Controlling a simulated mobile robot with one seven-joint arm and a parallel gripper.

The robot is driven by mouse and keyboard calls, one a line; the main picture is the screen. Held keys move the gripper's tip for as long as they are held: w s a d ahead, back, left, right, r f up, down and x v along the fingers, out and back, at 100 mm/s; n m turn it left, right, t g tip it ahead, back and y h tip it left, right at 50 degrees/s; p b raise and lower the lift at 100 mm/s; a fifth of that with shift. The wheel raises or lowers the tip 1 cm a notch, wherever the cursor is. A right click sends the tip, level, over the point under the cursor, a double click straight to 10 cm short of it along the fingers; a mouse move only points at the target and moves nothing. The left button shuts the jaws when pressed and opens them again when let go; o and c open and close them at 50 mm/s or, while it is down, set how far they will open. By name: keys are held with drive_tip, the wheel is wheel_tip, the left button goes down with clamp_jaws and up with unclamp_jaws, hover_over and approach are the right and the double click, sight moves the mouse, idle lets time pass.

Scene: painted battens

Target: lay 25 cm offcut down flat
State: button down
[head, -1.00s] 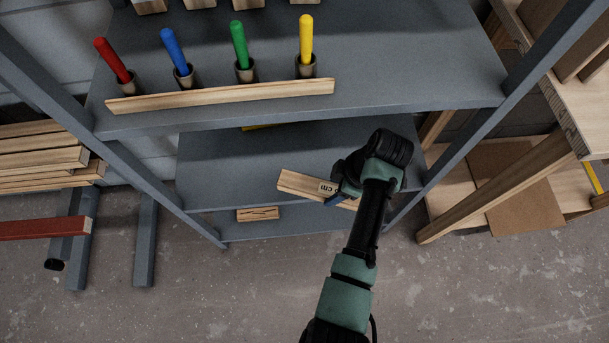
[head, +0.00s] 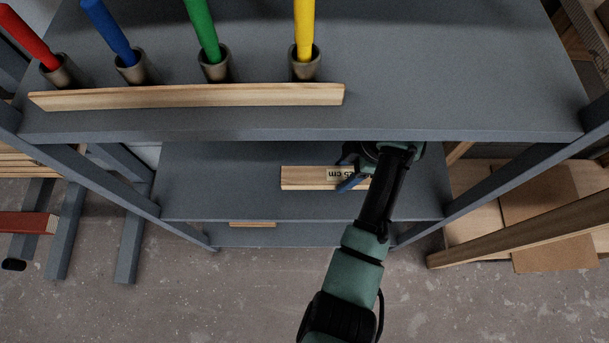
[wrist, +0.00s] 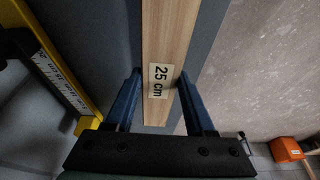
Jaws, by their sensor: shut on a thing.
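The 25 cm offcut (head: 300,178), a pale wooden batten with a "25 cm" label, is over the middle shelf (head: 230,195), under the upper one. It looks level, its long side parallel to the shelf's front edge. I cannot tell whether it touches the shelf. My gripper (head: 352,178) is shut on it near the label, and the arm hides its right end. In the wrist view the blue fingers of my gripper (wrist: 160,76) stand either side of the offcut (wrist: 168,35), its label facing the camera.
The upper shelf (head: 430,90) overhangs close above, with red, blue, green and yellow handles in cups behind a wooden strip (head: 190,97). Another wood piece (head: 253,224) lies on the lower shelf. A yellow-edged object (wrist: 62,75) stands left in the wrist view. Shelf space left of the offcut is clear.

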sight(303, 174)
drive_tip(key=a, duration=0.8)
drive_tip(key=shift+b, duration=0.35)
drive_tip(key=shift+f+b, duration=0.8)
drive_tip(key=shift+f, duration=0.95)
drive_tip(key=shift+f, duration=0.1)
drive_tip(key=shift+c, duration=1.3)
unclamp_jaws()
drive_tip(key=p+v, duration=0.2)
drive_tip(key=v, duration=0.4)
drive_tip(key=shift+w+a, duration=0.1)
drive_tip(key=d, duration=1.2)
drive_tip(key=shift+f+p, duration=0.35)
drive_tip(key=shift+p, duration=0.05)
drive_tip(key=shift+a, duration=0.1)
